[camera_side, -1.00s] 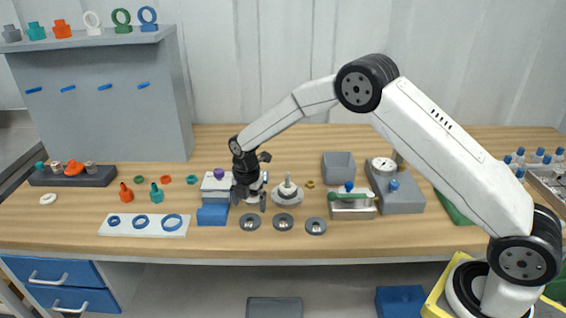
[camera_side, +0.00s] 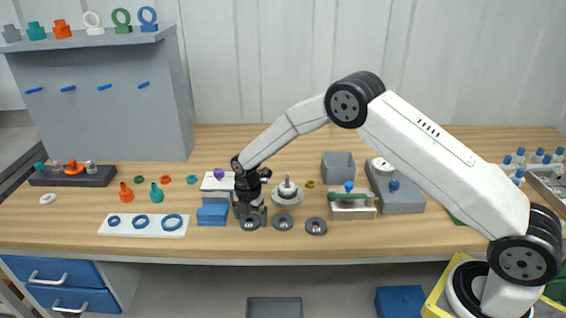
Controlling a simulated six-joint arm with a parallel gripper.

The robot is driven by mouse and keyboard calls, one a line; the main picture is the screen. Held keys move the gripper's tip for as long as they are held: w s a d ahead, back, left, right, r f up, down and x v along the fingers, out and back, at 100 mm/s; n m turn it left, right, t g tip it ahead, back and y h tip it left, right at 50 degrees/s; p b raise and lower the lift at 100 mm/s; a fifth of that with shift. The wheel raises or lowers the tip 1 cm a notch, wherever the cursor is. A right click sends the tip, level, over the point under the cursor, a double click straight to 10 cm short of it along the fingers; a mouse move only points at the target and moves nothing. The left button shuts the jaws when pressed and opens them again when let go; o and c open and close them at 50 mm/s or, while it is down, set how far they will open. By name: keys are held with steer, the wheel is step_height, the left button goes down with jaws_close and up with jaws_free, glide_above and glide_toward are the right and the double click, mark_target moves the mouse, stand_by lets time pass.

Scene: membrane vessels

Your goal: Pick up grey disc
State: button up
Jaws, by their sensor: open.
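Three grey discs with centre holes lie in a row near the front of the wooden table: the left disc (camera_side: 249,222), the middle disc (camera_side: 283,222) and the right disc (camera_side: 316,226). My gripper (camera_side: 250,213) is open and points down at the left disc, with its fingertips low around or just above that disc. I cannot tell whether the fingers touch it. Part of the left disc's far side is hidden by the fingers.
A blue block (camera_side: 212,215) stands just left of my gripper. A round stand with a post (camera_side: 287,192) is close on the right. A white plate with blue rings (camera_side: 144,225) lies further left. The table's front strip is clear.

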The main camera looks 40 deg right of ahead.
steer(key=c, duration=1)
steer(key=shift+r, duration=0.1)
steer(key=shift+r, duration=0.7)
steer(key=s+d+r, duration=0.1)
steer(key=s+r, duration=1)
steer(key=s, duration=0.3)
steer(key=shift+r, duration=0.2)
